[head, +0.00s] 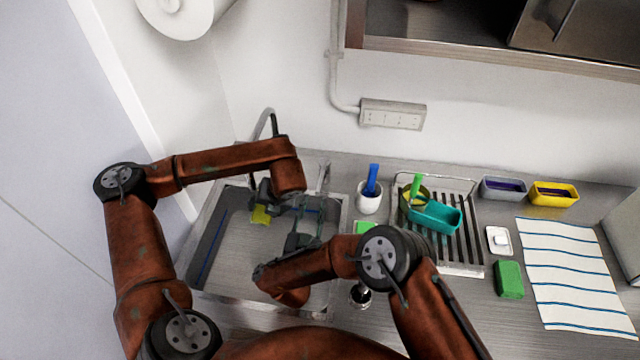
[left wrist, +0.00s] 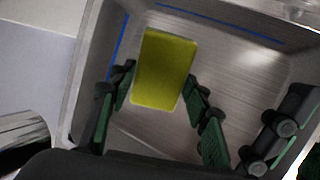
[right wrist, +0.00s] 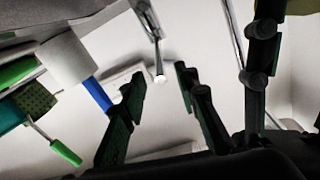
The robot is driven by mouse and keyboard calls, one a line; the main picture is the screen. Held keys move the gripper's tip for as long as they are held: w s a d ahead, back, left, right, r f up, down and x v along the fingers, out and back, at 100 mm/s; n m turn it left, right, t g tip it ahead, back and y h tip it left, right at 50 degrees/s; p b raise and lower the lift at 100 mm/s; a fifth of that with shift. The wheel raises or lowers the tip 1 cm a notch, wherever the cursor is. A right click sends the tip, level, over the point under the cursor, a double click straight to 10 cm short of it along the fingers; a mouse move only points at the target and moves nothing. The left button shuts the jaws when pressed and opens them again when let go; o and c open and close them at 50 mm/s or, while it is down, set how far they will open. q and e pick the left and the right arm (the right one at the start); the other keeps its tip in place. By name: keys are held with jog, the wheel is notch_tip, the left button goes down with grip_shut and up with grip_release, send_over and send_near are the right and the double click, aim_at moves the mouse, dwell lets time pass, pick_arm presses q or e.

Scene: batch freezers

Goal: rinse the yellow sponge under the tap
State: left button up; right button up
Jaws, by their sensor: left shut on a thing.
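The yellow sponge (head: 260,215) is over the sink basin (head: 215,275), below my left gripper (head: 266,198). In the left wrist view the sponge (left wrist: 163,70) sits between the left fingers, which are shut on it. A curved chrome tap neck (head: 265,122) rises behind the sink, partly hidden by my left arm. A chrome upright (head: 323,177) stands at the sink's back right. My right gripper (head: 308,222) is over the sink, right of the sponge. In the right wrist view its fingers (right wrist: 160,95) are apart with nothing between them; a thin chrome rod with a pale tip (right wrist: 160,77) shows beyond.
Right of the sink stand a white cup (head: 369,203) with a blue-handled tool and a drying rack (head: 465,262) holding a teal container (head: 436,216). A green block (head: 509,279) and a striped cloth (head: 575,275) lie further right. Both arms are close together over the sink.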

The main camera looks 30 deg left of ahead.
aim_at(320, 182)
jog(key=x, duration=0.9)
jog(key=shift+c, duration=0.2)
grip_shut()
dwell(0.3)
